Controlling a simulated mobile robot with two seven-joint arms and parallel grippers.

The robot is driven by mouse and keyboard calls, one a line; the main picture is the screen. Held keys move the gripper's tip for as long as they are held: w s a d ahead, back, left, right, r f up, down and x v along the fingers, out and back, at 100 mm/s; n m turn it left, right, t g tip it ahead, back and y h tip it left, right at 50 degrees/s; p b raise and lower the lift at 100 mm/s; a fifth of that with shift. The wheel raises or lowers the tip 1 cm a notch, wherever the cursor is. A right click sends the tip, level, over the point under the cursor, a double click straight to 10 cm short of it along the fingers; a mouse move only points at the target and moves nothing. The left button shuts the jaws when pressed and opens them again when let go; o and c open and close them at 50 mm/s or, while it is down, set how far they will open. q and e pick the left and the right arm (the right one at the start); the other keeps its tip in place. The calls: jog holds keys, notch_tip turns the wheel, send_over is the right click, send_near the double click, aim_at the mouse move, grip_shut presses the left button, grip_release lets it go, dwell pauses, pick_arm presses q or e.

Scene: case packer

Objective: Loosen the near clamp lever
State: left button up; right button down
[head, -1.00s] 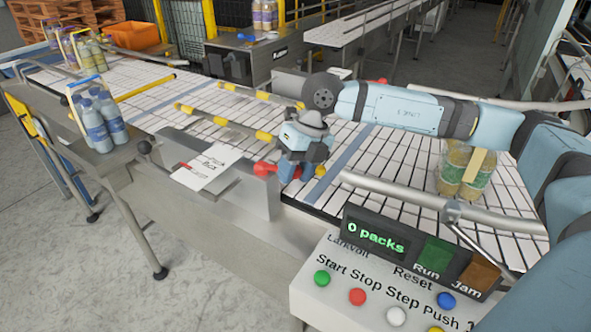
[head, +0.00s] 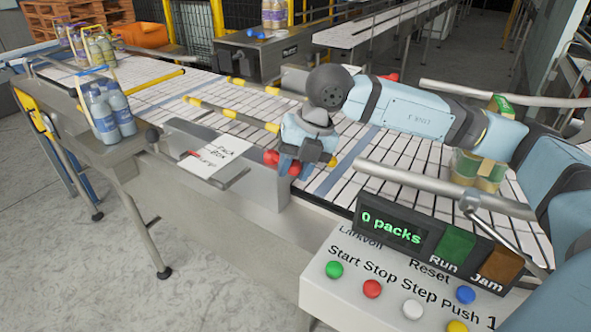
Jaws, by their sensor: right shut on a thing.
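The near clamp lever (head: 271,158) is red and sits at the near edge of the conveyor, beside the grey metal plate. My right gripper (head: 290,160) is over it from above, shut on it. Red parts of the lever show to the left of and below the fingers, and the rest is hidden behind them. Another small red part (head: 392,77) shows across the conveyor, partly hidden behind my right arm. My left gripper is out of view.
A control box (head: 385,268) with coloured buttons and a "0 packs" display stands at the front right. A metal guide rail (head: 430,185) crosses above the belt.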

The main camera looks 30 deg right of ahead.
jog(key=c, duration=0.8)
grip_release()
jog(key=shift+r, duration=0.1)
jog(key=b+v, duration=0.1)
jog(key=v, duration=1.2)
jog(key=shift+s+d+r+b, duration=0.15)
jog(key=shift+r+b, duration=0.15)
jog(key=shift+r, duration=0.05)
